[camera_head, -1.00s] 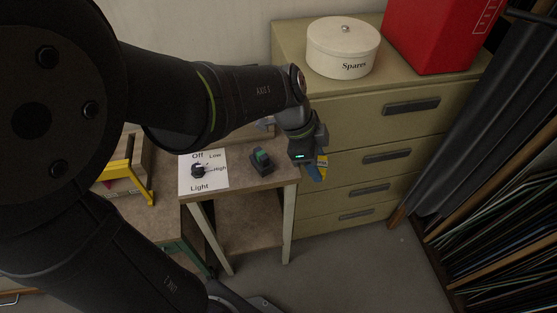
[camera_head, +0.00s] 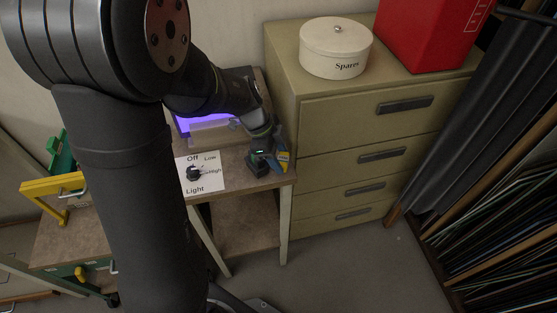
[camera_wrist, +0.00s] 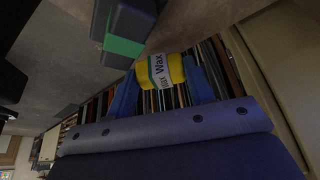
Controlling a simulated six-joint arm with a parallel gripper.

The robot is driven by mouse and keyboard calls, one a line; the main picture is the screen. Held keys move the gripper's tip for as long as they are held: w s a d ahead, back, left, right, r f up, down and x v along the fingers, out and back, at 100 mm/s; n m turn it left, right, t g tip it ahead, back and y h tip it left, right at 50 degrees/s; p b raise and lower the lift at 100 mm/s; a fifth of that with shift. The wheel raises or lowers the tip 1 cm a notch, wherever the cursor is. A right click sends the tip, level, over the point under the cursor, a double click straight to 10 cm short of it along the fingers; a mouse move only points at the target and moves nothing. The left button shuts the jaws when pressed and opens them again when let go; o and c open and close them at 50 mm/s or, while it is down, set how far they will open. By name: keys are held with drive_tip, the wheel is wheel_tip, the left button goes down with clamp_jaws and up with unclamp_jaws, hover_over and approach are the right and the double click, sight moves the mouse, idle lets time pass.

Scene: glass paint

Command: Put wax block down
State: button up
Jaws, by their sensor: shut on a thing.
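The wax block is a yellow piece with a white "Wax" label in the wrist view (camera_wrist: 160,70). It sits between the two blue fingers of my gripper (camera_wrist: 165,85), which is shut on it. In the head view the wax block (camera_head: 283,158) shows as a small yellow patch beside the blue finger of my gripper (camera_head: 281,150), at the right end of the small table (camera_head: 238,177). I cannot tell whether it touches the table.
A dark block with a green part (camera_head: 259,160) stands close beside my gripper; it also shows in the wrist view (camera_wrist: 123,40). A light switch panel (camera_head: 199,173) lies left of it. A purple-lit box (camera_head: 205,122) is behind. Olive drawers (camera_head: 365,130) stand right.

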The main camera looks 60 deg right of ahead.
drive_tip(key=shift+f, duration=1.15)
drive_tip(key=shift+f, duration=0.15)
drive_tip(key=o, duration=1.1)
drive_tip(key=shift+c, duration=0.2)
drive_tip(key=v, duration=1.2)
drive_tip(key=shift+r, duration=0.2)
